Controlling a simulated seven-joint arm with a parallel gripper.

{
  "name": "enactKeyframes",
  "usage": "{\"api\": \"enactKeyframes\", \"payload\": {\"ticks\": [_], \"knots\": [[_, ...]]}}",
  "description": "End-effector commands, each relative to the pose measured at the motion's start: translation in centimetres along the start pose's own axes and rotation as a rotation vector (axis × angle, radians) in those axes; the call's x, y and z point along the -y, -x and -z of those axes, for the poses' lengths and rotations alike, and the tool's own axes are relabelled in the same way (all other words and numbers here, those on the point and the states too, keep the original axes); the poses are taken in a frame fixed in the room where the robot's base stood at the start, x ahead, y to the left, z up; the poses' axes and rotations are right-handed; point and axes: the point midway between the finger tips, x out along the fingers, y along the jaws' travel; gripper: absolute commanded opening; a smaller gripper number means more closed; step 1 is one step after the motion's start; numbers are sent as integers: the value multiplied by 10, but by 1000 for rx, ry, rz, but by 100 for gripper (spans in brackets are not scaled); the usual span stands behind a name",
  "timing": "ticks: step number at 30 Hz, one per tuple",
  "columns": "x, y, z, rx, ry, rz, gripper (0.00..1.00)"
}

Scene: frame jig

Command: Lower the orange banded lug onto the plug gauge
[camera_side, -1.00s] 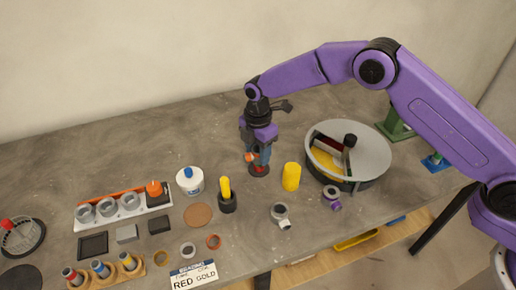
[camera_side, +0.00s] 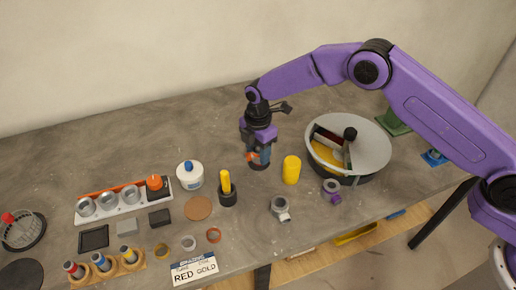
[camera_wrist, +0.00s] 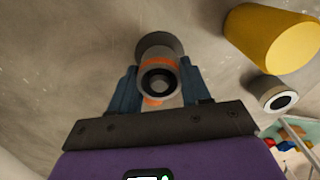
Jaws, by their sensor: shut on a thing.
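The orange banded lug (camera_wrist: 160,64) is a grey ring with an orange band and an orange side knob, which shows in the side view (camera_side: 251,156). My gripper (camera_side: 259,155) is shut on it, with a blue finger on each side in the wrist view (camera_wrist: 158,88). The plug gauge is directly under the lug; its dark round base (camera_side: 258,166) shows below the fingers and behind the lug in the wrist view (camera_wrist: 158,42). A paler round shape shows inside the lug's dark bore. How far the lug sits over the plug is hidden.
A yellow cylinder (camera_side: 291,170) stands close on the right. A dark holder with a yellow handle (camera_side: 227,190) stands on the left. A grey ring part (camera_side: 280,206) and a purple one (camera_side: 331,189) lie nearer the front edge. A round divided bin (camera_side: 376,147) is further right.

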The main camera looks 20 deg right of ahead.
Motion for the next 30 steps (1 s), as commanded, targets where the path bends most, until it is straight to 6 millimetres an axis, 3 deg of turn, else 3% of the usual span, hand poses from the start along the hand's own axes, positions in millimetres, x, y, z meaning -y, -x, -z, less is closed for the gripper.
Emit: {"api": "enactKeyframes", "payload": {"ticks": [22, 23, 25, 30], "knots": [[0, -11, 0, 0, 0, 0, 16], [0, -11, 0, 0, 0, 0, 54], [0, -11, 0, 0, 0, 0, 76], [0, -11, 0, 0, 0, 0, 77]]}}
